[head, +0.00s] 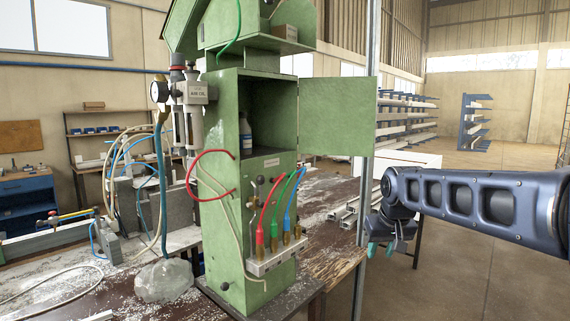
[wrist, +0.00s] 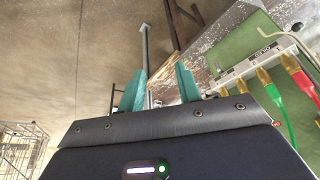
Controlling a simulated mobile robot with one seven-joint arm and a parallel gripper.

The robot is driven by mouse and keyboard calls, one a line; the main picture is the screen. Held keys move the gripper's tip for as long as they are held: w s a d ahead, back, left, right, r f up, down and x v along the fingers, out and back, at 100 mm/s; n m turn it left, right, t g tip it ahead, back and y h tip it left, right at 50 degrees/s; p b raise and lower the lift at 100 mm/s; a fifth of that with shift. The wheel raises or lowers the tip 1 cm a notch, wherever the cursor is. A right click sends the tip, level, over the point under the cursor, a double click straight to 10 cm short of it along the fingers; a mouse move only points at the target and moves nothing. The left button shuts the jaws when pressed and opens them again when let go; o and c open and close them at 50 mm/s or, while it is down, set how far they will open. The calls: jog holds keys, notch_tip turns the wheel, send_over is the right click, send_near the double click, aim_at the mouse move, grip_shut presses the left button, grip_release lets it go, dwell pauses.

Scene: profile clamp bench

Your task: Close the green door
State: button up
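The green door (head: 338,116) stands wide open in the head view, swung out to the right of the green cabinet (head: 223,160). The cabinet's upper compartment is open, and a small bottle (head: 245,131) stands inside it. My gripper (head: 381,250) is to the right of the cabinet, below and apart from the door. In the wrist view my gripper (wrist: 162,88) shows two teal fingers with a gap between them and nothing held. The door is not clearly seen in the wrist view.
The valve block (head: 275,256) with red, green and blue hoses sits low on the cabinet front; it also shows in the wrist view (wrist: 262,62). A metal post (head: 366,130) rises by the door's outer edge. The workbench (head: 325,225) is cluttered; open floor lies right.

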jog(key=c, duration=0.4)
jog(key=shift+w+r, duration=0.25)
jog(key=shift+r, duration=0.05)
grip_shut()
jog(key=w+d+r+m+t+y, duration=0.1)
jog(key=w+d+r+m+y, duration=0.2)
jog(key=w+r, duration=0.55)
jog(key=w+d+r+m+t+y, duration=0.1)
jog(key=w+r+m+y, duration=0.35)
jog(key=r, duration=0.75)
jog(key=w+d+r+t+y, duration=0.25)
jog(key=w+d+r, duration=0.35)
jog(key=r, duration=0.4)
jog(key=w+d+r+t+y, duration=0.2)
jog(key=w+d+r+y, duration=0.2)
jog(key=d+r, duration=0.45)
jog(key=x, duration=1.1)
jog(key=shift+s+a+r, duration=0.15)
jog(key=shift+s, duration=0.9)
jog(key=shift+s+a+r, duration=0.1)
jog(key=shift+s+a, duration=0.1)
jog(key=shift+s, duration=0.8)
